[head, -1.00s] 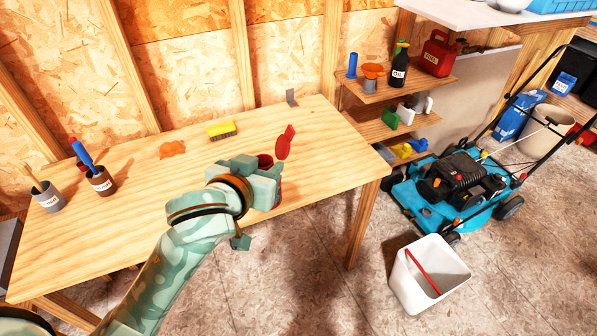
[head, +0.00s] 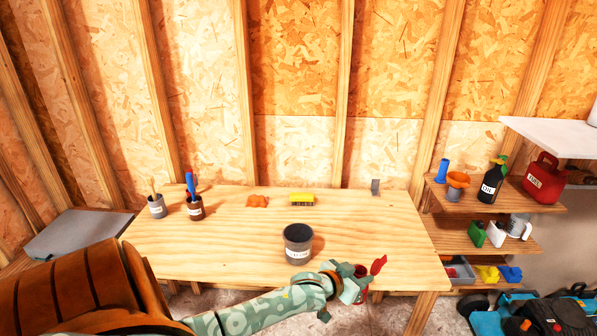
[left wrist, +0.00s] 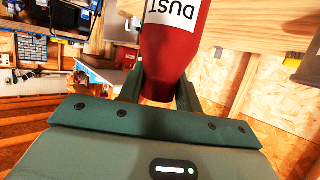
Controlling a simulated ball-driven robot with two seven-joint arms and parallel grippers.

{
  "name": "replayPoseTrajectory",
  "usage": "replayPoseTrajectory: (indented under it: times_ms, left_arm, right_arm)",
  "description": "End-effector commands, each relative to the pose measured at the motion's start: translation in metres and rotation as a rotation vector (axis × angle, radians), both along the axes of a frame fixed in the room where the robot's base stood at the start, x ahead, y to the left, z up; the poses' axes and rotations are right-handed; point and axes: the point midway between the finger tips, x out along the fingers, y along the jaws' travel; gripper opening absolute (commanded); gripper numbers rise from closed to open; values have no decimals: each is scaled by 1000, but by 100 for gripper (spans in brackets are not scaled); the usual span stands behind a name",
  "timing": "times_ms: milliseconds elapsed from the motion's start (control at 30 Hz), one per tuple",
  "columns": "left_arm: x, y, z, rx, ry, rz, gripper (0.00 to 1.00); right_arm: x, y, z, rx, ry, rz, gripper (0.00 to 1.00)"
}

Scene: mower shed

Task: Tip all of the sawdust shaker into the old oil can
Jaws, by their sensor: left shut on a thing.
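The sawdust shaker (head: 362,271) is red, with a red flap-like piece (head: 378,264) sticking up at its right. My left gripper (head: 353,288) is shut on it near the bench's front edge, right of the can. In the left wrist view the shaker (left wrist: 174,50) sits between the fingers, its white label reading DUST; its far end is cut off by the frame. The old oil can (head: 298,243), dark grey with a white label, stands upright and open on the bench, apart from the shaker. Its contents are unclear. My right gripper is not in view.
The wooden bench (head: 240,240) also holds an orange rag (head: 257,201), a yellow sponge (head: 301,199) and two tool cups at the left, one grey (head: 157,206), one brown (head: 195,207). Shelves (head: 490,234) with bottles stand at right. Bench surface around the can is clear.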

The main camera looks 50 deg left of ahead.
Motion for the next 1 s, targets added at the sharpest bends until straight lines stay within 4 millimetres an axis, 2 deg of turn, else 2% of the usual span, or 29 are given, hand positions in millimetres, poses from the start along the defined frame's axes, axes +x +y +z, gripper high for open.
replayPoseTrajectory:
  times_ms: [33, 200, 300, 400, 600, 1000]
  left_arm:
    - [0, 23, -5, 3, 1, 24, 11]
    - [-6, 88, -21, 2, 0, 98, 11]
    - [-11, 117, -24, 1, -1, 133, 11]
    - [-15, 135, -26, -1, -2, 159, 11]
    - [-19, 149, -27, -3, -2, 178, 11]
    - [-20, 143, -24, -34, 5, 179, 11]
  right_arm:
    - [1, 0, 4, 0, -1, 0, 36]
    - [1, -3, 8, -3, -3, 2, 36]
    - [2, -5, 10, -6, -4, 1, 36]
    - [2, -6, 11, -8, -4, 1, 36]
    - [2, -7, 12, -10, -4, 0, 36]
    - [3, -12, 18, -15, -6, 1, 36]
